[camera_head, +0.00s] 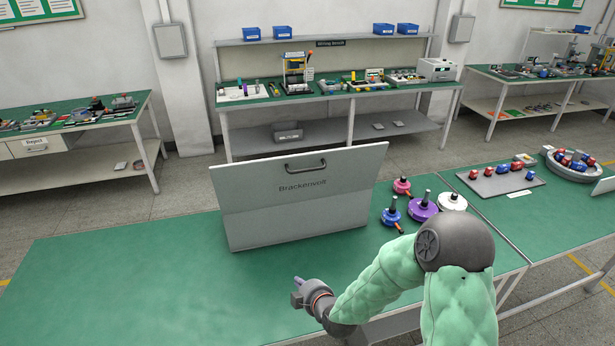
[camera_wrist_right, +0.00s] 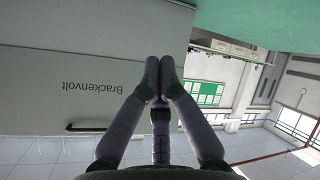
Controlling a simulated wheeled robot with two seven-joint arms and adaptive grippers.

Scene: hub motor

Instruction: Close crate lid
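The grey crate lid (camera_head: 295,180), lettered "Brackenvolt" with a dark handle at its top edge, stands upright on the green bench. Below it is a lighter grey panel, likely the crate's wall (camera_head: 297,222); the crate's inside is hidden. My right gripper (camera_head: 298,287) is low over the bench, in front of the crate and apart from it. In the right wrist view the lid (camera_wrist_right: 85,75) fills the left side, its lettering upside down. The right gripper's fingertips (camera_wrist_right: 160,66) are together there, with nothing seen between them. My left gripper is not in view.
Pink, blue, purple and white hub parts (camera_head: 422,206) stand right of the crate. Beyond them are a grey mat (camera_head: 500,180) with red and blue pieces and a round tray (camera_head: 577,174). The bench's left part (camera_head: 120,270) is clear.

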